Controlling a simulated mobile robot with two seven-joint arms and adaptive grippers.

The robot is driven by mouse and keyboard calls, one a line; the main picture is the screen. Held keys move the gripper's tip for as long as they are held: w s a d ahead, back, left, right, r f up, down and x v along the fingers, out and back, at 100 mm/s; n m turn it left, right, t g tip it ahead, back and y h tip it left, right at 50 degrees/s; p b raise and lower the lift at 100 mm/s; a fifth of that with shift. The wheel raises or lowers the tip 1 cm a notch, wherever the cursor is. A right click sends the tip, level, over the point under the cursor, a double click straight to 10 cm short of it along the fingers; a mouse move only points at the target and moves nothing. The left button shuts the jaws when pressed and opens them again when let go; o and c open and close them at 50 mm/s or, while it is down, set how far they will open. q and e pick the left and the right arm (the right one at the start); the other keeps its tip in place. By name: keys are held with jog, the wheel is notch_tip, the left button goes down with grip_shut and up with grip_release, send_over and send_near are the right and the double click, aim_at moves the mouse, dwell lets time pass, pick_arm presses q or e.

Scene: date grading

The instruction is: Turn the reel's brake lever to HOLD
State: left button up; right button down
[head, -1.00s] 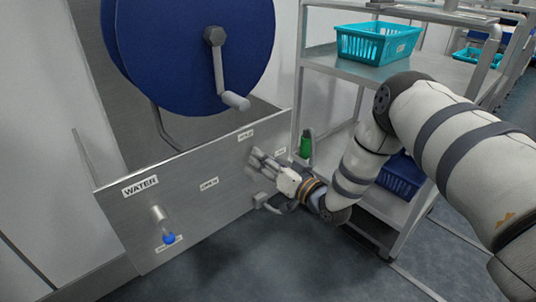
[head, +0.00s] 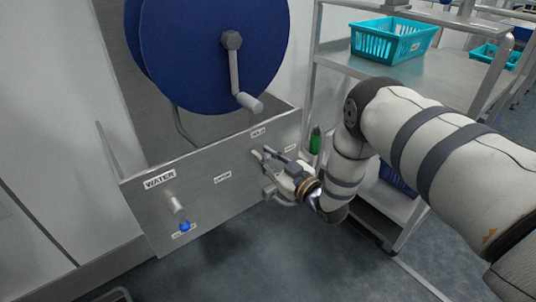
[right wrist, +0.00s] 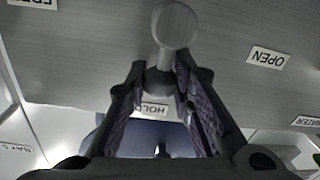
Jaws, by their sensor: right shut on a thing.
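The brake lever (right wrist: 174,28) is a grey bar with a rounded end on the steel panel (head: 150,215). In the right wrist view it runs between my fingers and points toward the HOLD label (right wrist: 153,110). My right gripper (right wrist: 160,80) is shut on the lever, with one finger on each side. In the head view my right gripper (head: 264,154) is at the panel just below the HOLD label (head: 258,132) and hides most of the lever. The FREE label (head: 290,148) is to its right. The blue reel (head: 205,50) stands above. My left gripper is not in view.
The reel's crank handle (head: 248,103) hangs above the panel. A WATER label (head: 159,180) and a blue-tipped tap (head: 185,226) are at the panel's left, with an OPEN label (head: 222,177) mid-panel. A steel cart (head: 390,75) with a teal basket (head: 394,40) stands at right.

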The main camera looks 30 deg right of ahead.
dwell(0.5)
jog(key=c, duration=1.4)
grip_release()
jog(key=shift+a, duration=0.1)
jog(key=shift+o, duration=0.2)
jog(key=s+d, duration=0.1)
jog(key=s, duration=1.1)
jog(key=shift+d, duration=0.25)
